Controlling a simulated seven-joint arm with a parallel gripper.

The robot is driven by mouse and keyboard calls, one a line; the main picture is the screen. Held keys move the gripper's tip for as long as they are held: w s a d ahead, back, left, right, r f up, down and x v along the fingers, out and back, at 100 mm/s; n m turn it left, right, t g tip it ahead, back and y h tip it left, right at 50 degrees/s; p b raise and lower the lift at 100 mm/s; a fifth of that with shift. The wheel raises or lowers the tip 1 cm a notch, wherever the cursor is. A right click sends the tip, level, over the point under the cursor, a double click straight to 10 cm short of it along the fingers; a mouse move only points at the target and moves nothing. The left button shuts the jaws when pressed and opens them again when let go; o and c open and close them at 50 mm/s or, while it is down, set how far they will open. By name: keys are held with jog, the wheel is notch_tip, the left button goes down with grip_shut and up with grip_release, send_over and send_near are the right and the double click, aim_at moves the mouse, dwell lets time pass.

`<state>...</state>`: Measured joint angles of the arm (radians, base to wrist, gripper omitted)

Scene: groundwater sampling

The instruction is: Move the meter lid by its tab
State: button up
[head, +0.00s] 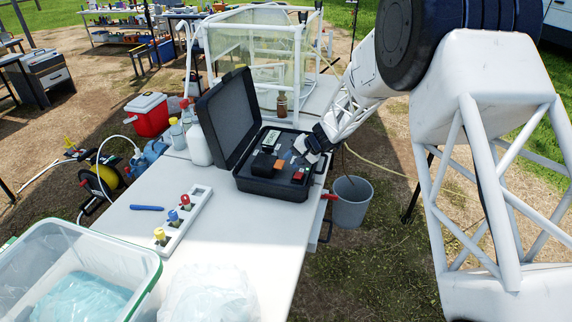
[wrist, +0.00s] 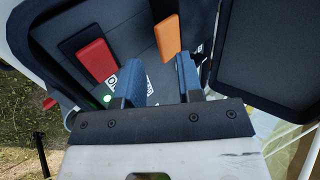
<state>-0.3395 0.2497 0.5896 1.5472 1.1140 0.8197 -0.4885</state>
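The black meter case (head: 272,185) stands open on the white table. Its lid (head: 228,115) is raised and tilted back at the left in the head view; a black panel that looks like the lid fills the right of the wrist view (wrist: 262,50). I cannot make out a tab on it. My gripper (head: 308,148) is over the right part of the case. In the wrist view its two blue fingers (wrist: 160,75) are apart, with nothing visibly held between them. An orange block (wrist: 167,38) and a red block (wrist: 95,52) lie beyond the fingertips.
White bottles (head: 199,145) stand left of the case. A white strip with coloured knobs (head: 182,220) and a blue pen-like stick (head: 147,208) lie in front. A small brown bottle (head: 282,105) and a framed clear enclosure (head: 250,50) are behind. A grey bucket (head: 350,205) stands right of the table.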

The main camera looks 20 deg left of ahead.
jog(key=shift+v, duration=1.5)
jog(key=shift+w+a+r, duration=0.1)
jog(key=shift+r, duration=0.1)
jog(key=shift+d+r, duration=0.2)
jog(key=shift+r, duration=0.05)
jog(key=s+d+r+t+h, duration=0.1)
jog(key=s+d+r+h, duration=0.3)
jog(key=s+d+r, duration=1.7)
jog(key=s+d+h, duration=0.1)
jog(key=s+d, duration=0.4)
jog(key=s, duration=0.4)
jog(key=s+d+t+h, duration=0.1)
jog(key=s+d+h, duration=0.1)
jog(key=s+d, duration=0.4)
jog(key=s+d+h, duration=0.2)
jog(key=s+d, duration=0.4)
jog(key=s, duration=0.7)
jog(key=shift+r+t, duration=0.3)
